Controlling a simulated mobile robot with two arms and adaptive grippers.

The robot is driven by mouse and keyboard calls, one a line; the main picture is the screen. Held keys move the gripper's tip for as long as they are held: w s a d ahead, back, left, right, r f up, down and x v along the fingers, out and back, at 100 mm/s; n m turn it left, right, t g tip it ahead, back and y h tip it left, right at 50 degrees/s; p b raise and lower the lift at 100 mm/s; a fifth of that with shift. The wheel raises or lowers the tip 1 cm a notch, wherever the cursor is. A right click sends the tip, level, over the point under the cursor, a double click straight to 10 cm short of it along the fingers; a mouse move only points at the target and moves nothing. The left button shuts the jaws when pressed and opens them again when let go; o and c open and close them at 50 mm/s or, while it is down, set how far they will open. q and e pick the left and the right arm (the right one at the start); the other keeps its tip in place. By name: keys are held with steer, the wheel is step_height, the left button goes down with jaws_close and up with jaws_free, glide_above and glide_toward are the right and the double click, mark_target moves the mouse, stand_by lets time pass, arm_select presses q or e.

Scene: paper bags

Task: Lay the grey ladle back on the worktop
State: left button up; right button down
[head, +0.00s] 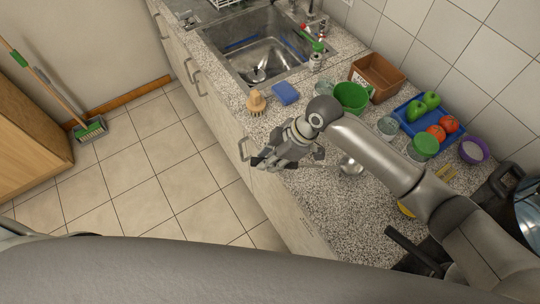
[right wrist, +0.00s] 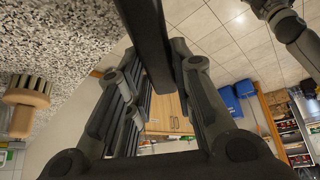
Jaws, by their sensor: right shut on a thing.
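My right gripper (head: 270,160) is over the worktop's front edge, left of my forearm in the head view. In the right wrist view, its fingers (right wrist: 155,85) are shut on a dark, straight handle (right wrist: 148,40). The handle appears to belong to the grey ladle, whose shiny round bowl (head: 349,167) shows right of the gripper in the head view. The bowl is over the speckled worktop (head: 310,195); I cannot tell whether it touches it. The gripper hides part of the handle.
A wooden brush (head: 256,103) and blue sponge (head: 286,93) lie by the sink (head: 262,52). A green bowl (head: 351,97), brown box (head: 377,76), glass (head: 387,126), green-lidded tub (head: 424,146) and blue tray (head: 403,112) of fruit stand behind. Bare worktop lies in front.

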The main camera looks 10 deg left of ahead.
steer(key=shift+f, duration=0.4)
steer(key=c, duration=1.2)
jaws_free()
steer(key=shift+o, duration=0.2)
steer(key=v, duration=1.2)
steer(key=shift+s, duration=0.15)
